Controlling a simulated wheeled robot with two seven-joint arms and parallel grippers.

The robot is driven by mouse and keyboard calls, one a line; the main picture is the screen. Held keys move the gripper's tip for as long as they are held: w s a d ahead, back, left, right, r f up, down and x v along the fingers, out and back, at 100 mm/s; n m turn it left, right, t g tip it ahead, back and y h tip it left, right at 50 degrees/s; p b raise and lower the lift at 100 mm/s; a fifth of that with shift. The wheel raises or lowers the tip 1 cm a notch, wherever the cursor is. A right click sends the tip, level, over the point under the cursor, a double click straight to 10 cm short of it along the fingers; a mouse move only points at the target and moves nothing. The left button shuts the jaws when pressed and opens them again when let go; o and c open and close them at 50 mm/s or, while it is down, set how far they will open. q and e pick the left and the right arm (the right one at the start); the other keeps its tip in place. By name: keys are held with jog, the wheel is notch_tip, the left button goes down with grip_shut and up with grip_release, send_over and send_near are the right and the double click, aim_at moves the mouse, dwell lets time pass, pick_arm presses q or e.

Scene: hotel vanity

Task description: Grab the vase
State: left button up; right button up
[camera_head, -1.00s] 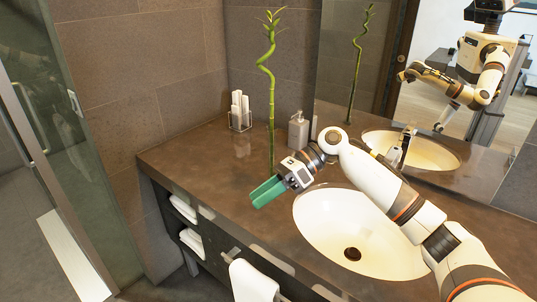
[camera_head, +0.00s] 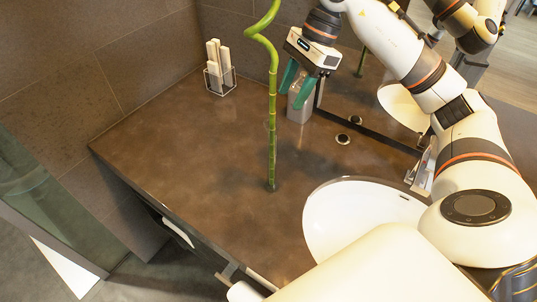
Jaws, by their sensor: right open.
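A green bamboo stalk (camera_head: 272,140) stands upright on the brown counter. A clear vase around its lower part is barely discernible, so its outline is hard to tell. My right gripper (camera_head: 296,85) has green fingers that are spread apart and empty. It appears just right of the stalk in the picture, in front of the upper part of a grey soap dispenser (camera_head: 299,110). I cannot tell how near it is in depth to the stalk; no contact shows. My left gripper is out of view.
A white sink (camera_head: 335,215) lies at the right, partly covered by my right arm. A mirror rises behind the counter. The left part of the counter (camera_head: 180,140) is bare.

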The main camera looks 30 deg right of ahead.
aim_at(276, 133)
jog(key=p+x, duration=0.1)
jog(key=x, duration=0.2)
jog(key=p+x, duration=0.1)
jog(key=x, duration=0.2)
jog(key=p+x, duration=0.2)
jog(key=x, duration=0.1)
jog(key=shift+s+a+f, duration=0.2)
jog(key=shift+s+f, duration=0.1)
jog(key=shift+f, duration=0.1)
jog(key=shift+a+f, duration=0.2)
jog(key=shift+f, duration=0.35)
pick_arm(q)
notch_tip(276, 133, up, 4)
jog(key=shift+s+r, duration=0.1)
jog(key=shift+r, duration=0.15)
pick_arm(e)
jog(key=shift+w, duration=0.1)
grip_shut()
